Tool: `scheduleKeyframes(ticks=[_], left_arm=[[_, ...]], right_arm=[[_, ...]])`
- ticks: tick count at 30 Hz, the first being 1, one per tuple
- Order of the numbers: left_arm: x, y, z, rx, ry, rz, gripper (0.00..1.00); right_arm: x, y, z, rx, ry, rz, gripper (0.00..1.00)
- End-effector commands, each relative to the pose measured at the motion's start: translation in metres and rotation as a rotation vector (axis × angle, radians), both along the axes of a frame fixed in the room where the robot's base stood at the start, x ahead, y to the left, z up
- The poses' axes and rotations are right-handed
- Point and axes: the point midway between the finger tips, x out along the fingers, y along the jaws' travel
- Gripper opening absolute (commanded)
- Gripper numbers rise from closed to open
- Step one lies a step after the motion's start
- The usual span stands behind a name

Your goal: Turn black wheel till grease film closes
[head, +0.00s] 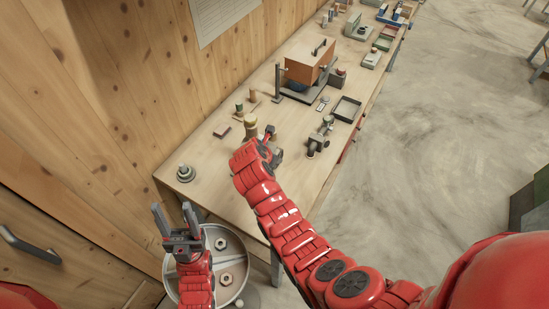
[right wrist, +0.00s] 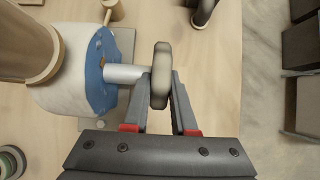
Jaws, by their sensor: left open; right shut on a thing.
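In the right wrist view the wheel (right wrist: 161,60), a thick dark grey-brown disc seen edge-on, sits on a silver shaft (right wrist: 124,74). The shaft comes out of a white round housing (right wrist: 62,92). A ragged blue film (right wrist: 101,72) lies on the housing's face around the shaft; its far side is hidden. My right gripper (right wrist: 160,84) is shut on the wheel, one finger on each side. In the head view my right gripper (head: 270,143) is beside the beige mixer (head: 250,127) and largely covers the wheel. My left gripper (head: 176,222) is open and empty at the bench's near end.
A round tray (head: 241,256) with nuts is below my left gripper. A grey stepped part (head: 185,173) stands on the bench corner. A small clamp-like device (head: 318,138), an open tray (head: 347,109) and an orange box (head: 308,62) stand farther back. A wooden wall borders the left.

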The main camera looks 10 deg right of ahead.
Motion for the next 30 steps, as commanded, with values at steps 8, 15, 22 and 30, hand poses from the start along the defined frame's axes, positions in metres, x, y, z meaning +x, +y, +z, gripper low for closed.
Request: scheduleKeyframes(ticks=[8,15,22,30], left_arm=[[0.000,0.000,0.000,0.000,0.000,0.000,0.55],[0.000,0.000,0.000,0.000,0.000,0.000,0.55],[0.000,0.000,-0.002,0.000,0.000,0.000,0.55],[0.000,0.000,-0.018,0.000,0.000,0.000,0.55]], right_arm=[[0.000,0.000,0.000,0.001,0.002,-0.001,0.38],[0.000,0.000,0.000,0.001,0.001,0.000,0.55],[-0.001,0.001,0.002,0.001,0.000,0.001,0.55],[-0.016,0.013,0.024,0.003,-0.003,0.003,0.55]])
